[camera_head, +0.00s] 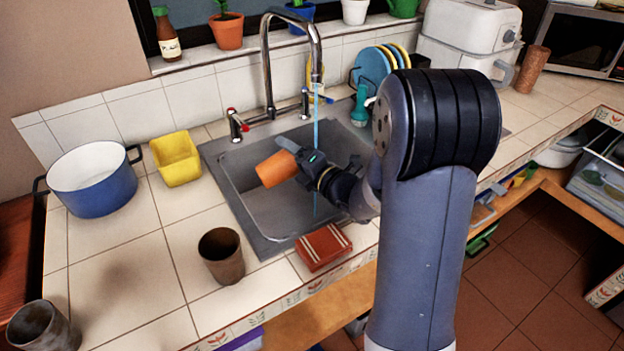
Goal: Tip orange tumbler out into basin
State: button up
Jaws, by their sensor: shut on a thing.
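The orange tumbler (274,170) is held tilted nearly on its side above the basin, its wider end toward the lower left. My gripper (297,156) is shut on it, coming in from the right. The basin (262,208) is a grey metal sink set into the tiled counter. A thin blue stream of water falls from the tap (268,62) into the basin, passing close to my gripper. I cannot see inside the tumbler. My arm hides the right part of the basin.
A yellow container (176,159) and a blue pot (92,182) stand left of the basin. A brown cup (221,257) and a red-brown folded cloth or sponge (322,246) are at its front edge. A dish rack with plates (372,66) stands behind. Another cup (42,327) is at front left.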

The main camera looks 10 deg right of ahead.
aim_at(265, 181)
jog(key=shift+f+b, duration=0.3)
jog(key=shift+f, duration=0.2)
jog(key=shift+a+f+n+b, duration=0.2)
jog(key=shift+f+n+b, duration=0.6)
jog(key=shift+f, duration=0.05)
jog(key=shift+a+r+n+g, duration=0.1)
jog(key=shift+a+n+g, duration=0.05)
jog(key=shift+n+g, duration=0.3)
jog(key=shift+a+f+n+h+b, duration=0.2)
jog(key=shift+f+n+h+b, duration=0.15)
jog(key=shift+n+h+b, duration=0.45)
jog(key=shift+s+a+f+n+g+b, duration=0.15)
jog(key=shift+a+f+n+g+b, duration=0.2)
jog(key=shift+n+b, duration=0.45)
jog(key=a+n+b, duration=0.1)
jog(key=b, duration=0.1)
jog(key=a+f+n+h+b, duration=0.1)
jog(key=a+b, duration=0.1)
jog(key=b, duration=0.1)
jog(key=a+n+h+b, duration=0.1)
jog(key=a+n+b, duration=0.1)
jog(key=b, duration=0.1)
jog(key=shift+s+f, duration=0.4)
jog(key=shift+s+a+r+n+h+b, duration=0.1)
jog(key=shift+a+r+n+h+b, duration=0.55)
jog(key=shift+a+n+h, duration=0.15)
